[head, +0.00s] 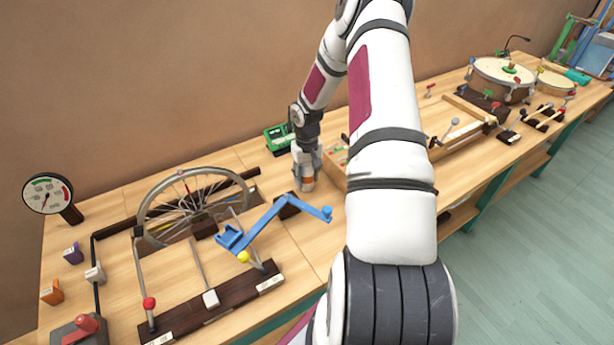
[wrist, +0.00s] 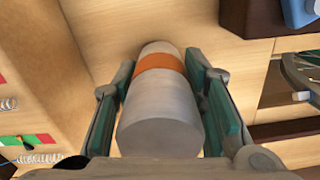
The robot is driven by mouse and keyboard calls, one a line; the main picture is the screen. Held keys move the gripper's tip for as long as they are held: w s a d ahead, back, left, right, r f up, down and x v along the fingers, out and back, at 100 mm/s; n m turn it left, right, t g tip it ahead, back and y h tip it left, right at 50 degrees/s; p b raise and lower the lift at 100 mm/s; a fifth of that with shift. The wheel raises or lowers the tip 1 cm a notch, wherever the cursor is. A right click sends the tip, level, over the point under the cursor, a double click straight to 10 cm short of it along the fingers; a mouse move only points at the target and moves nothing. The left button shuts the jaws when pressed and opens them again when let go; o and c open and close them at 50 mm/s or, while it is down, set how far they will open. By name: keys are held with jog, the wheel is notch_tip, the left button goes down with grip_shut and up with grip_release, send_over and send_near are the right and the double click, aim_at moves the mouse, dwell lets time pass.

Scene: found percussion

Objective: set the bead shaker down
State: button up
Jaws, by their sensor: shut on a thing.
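The bead shaker (wrist: 160,108) is a light grey cylinder with an orange band near its far end. It lies between the two green-padded fingers of my gripper (wrist: 160,72), which are shut on its sides. In the head view the shaker (head: 304,184) points downward below my gripper (head: 306,165), close to the wooden bench top (head: 262,160). I cannot tell whether its lower end touches the wood.
A spoked wheel (head: 146,208) stands left of the shaker. A blue crank arm (head: 272,214) is in front, near a dark block (wrist: 247,18). A green box (head: 277,138) is behind. A wooden box with springs (wrist: 60,75) is close beside my gripper.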

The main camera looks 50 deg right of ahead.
jog(key=shift+f, duration=0.1)
jog(key=o, duration=1.2)
